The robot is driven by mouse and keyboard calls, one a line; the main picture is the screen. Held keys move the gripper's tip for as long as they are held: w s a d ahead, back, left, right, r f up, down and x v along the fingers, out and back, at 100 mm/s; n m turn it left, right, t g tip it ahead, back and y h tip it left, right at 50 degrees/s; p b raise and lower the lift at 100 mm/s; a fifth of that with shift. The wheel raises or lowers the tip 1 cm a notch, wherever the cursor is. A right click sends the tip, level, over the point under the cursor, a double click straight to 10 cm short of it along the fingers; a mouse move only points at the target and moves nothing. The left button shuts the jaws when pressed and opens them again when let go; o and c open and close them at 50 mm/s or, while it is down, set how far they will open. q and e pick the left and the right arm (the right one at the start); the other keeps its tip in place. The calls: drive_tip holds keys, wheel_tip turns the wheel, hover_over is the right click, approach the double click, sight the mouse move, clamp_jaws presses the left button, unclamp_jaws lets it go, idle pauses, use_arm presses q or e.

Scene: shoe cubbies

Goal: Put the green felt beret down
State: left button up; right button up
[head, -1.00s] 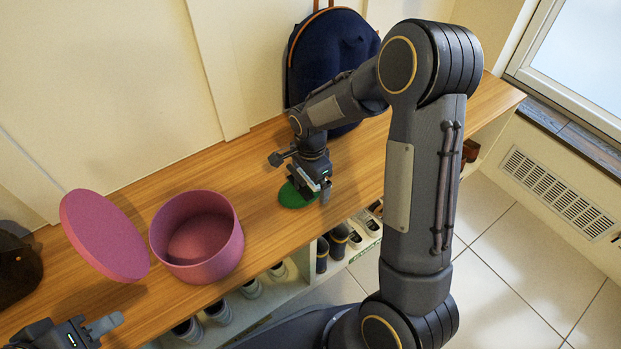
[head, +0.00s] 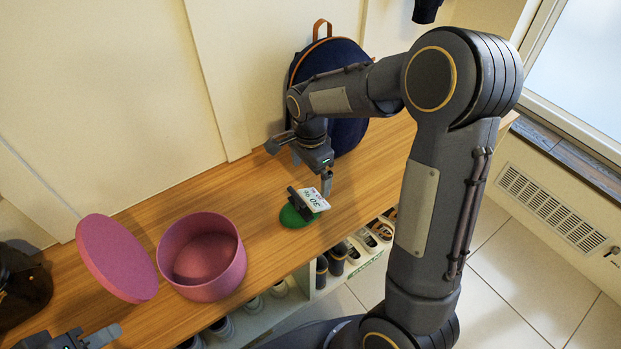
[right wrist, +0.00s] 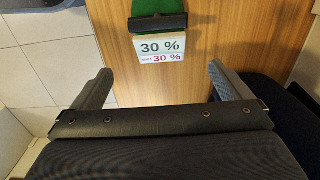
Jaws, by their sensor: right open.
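The green felt beret (head: 291,217) lies on the wooden bench top, right of the pink round box. A dark clip with a white "30 %" card (head: 313,199) sits on it, hiding part of the felt. In the right wrist view the beret (right wrist: 139,27) shows only partly at the top edge, with the card (right wrist: 160,50) below it. My right gripper (head: 301,166) is open and empty, just above and behind the beret, apart from it. Its two spread fingers also show in the right wrist view (right wrist: 160,80). My left gripper (head: 88,339) is partly cut off at the bottom left.
The pink box (head: 203,278) stands open, its pink lid (head: 116,258) tilted beside it. A navy backpack (head: 345,133) leans on the wall behind my right gripper. Shoes (head: 336,258) fill cubbies below the bench (head: 252,190). A dark object (head: 22,285) sits far left.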

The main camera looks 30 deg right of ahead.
drive_tip(key=s+r+n+t+y, duration=0.2)
drive_tip(key=s+r+n, duration=0.3)
drive_tip(key=s+r, duration=0.35)
drive_tip(key=s+a+n+t+y, duration=0.1)
drive_tip(key=s+a+n, duration=0.1)
drive_tip(key=s+n, duration=0.3)
drive_tip(key=s+a+r+n+t, duration=0.1)
drive_tip(key=s+n, duration=0.3)
drive_tip(key=s, duration=0.4)
drive_tip(key=shift+s+a+r+n+t+y, duration=0.35)
drive_tip(key=shift+a+t, duration=0.2)
drive_tip(key=shift+t, duration=0.25)
drive_tip(key=shift+f, duration=0.1)
wheel_tip(320, 180, up, 29)
drive_tip(key=p, duration=2.8)
drive_tip(key=shift+p, duration=0.4)
drive_tip(key=shift+f, duration=0.2)
